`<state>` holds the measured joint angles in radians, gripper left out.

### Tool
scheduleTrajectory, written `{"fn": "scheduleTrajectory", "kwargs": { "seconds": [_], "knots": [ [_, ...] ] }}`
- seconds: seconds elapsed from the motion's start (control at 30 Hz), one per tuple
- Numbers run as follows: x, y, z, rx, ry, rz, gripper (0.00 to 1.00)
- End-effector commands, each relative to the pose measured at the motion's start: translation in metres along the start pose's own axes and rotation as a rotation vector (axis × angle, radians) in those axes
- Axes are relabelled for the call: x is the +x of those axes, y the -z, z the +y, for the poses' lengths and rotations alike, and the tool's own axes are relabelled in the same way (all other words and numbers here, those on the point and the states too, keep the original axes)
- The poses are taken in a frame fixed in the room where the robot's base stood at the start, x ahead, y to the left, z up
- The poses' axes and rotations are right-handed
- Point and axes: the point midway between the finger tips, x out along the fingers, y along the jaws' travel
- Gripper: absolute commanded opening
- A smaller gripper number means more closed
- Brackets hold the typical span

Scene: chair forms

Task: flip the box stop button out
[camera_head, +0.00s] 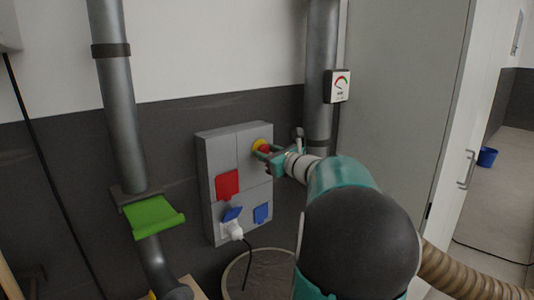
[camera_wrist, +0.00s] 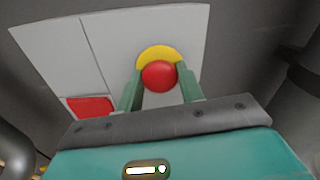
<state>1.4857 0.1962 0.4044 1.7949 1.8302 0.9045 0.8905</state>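The stop button is a red round knob on a yellow disc, on the upper right of the grey wall box (camera_head: 222,150). In the wrist view the red stop button (camera_wrist: 159,76) sits between the tips of my gripper (camera_wrist: 160,82), whose two green fingers stand apart on its left and right. I cannot tell whether the fingers touch the knob. In the head view my gripper (camera_head: 265,153) reaches the box from the right and partly covers the button (camera_head: 262,145). The box also fills the upper part of the wrist view (camera_wrist: 108,45).
The box carries a red flap (camera_head: 227,185), a blue flap (camera_head: 261,214) and a white plug (camera_head: 233,230) with a black cable. A grey pipe with a green lever (camera_head: 154,216) stands left. Another pipe (camera_head: 320,60) with a gauge (camera_head: 338,86) rises right of the box.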

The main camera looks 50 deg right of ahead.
Motion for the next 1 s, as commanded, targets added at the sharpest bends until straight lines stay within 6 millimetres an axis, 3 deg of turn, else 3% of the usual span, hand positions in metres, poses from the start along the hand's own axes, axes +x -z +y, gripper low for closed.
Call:
{"fn": "scheduleTrajectory", "kwargs": {
  "seconds": [0.03,0.17,0.5,0.77,0.8,0.87,1.0],
  "knots": [
    [0.0,0.0,0.0,0.0,0.0,0.0,0.23],
    [0.0,0.0,0.0,0.0,0.0,0.0,0.0],
    [-0.019,0.0,0.001,-0.002,-0.001,0.001,0.0],
    [-0.021,0.001,0.0,0.0,0.0,0.002,0.0],
    [-0.021,0.001,0.0,0.0,0.0,0.002,0.41],
    [-0.021,0.001,0.0,0.0,0.0,0.002,0.52],
    [-0.021,0.001,0.0,0.0,0.0,0.001,0.52]
  ]
}}
